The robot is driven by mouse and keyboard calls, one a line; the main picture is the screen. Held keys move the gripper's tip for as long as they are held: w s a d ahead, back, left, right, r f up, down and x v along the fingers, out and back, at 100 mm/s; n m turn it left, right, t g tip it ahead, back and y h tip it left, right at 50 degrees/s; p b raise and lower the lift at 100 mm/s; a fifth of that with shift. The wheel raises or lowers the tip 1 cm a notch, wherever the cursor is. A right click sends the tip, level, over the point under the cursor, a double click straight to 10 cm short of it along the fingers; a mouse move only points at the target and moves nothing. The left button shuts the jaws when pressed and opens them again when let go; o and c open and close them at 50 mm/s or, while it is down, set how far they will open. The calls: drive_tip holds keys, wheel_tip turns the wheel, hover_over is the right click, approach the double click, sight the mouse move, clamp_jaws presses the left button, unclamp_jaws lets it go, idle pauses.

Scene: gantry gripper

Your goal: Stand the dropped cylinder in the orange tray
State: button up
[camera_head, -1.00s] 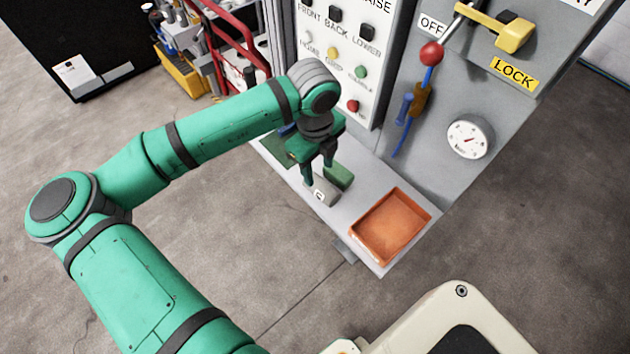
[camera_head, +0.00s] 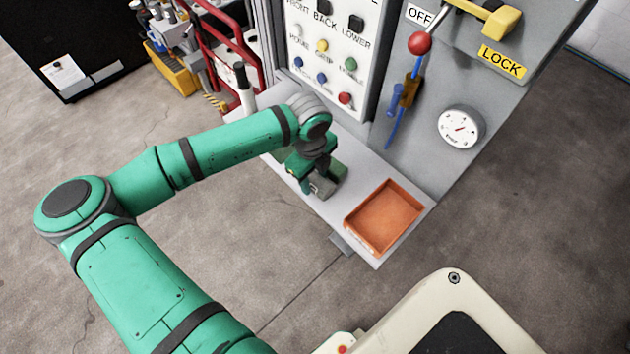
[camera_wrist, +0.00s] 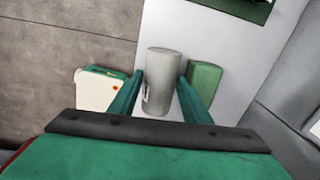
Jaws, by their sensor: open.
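The grey cylinder (camera_head: 323,189) lies on its side on the grey shelf, partly hidden by my gripper in the head view. My gripper (camera_head: 314,184) is low over it. In the wrist view the cylinder (camera_wrist: 163,72) lies lengthwise between the two green fingers of my gripper (camera_wrist: 160,82). The fingers are apart, with a small gap visible on the right side; contact on the left is hard to tell. The orange tray (camera_head: 386,216) sits on the shelf to the right of the gripper, and its visible floor is empty.
A green block (camera_wrist: 205,82) lies just right of the right finger in the wrist view. The grey shelf (camera_head: 350,180) has bare room between the gripper and the tray. The button panel (camera_head: 328,60), red-knobbed lever (camera_head: 420,43) and gauge (camera_head: 461,128) rise behind.

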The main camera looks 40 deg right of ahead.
drive_tip(key=shift+c, duration=0.6)
clamp_jaws()
drive_tip(key=shift+r, duration=0.15)
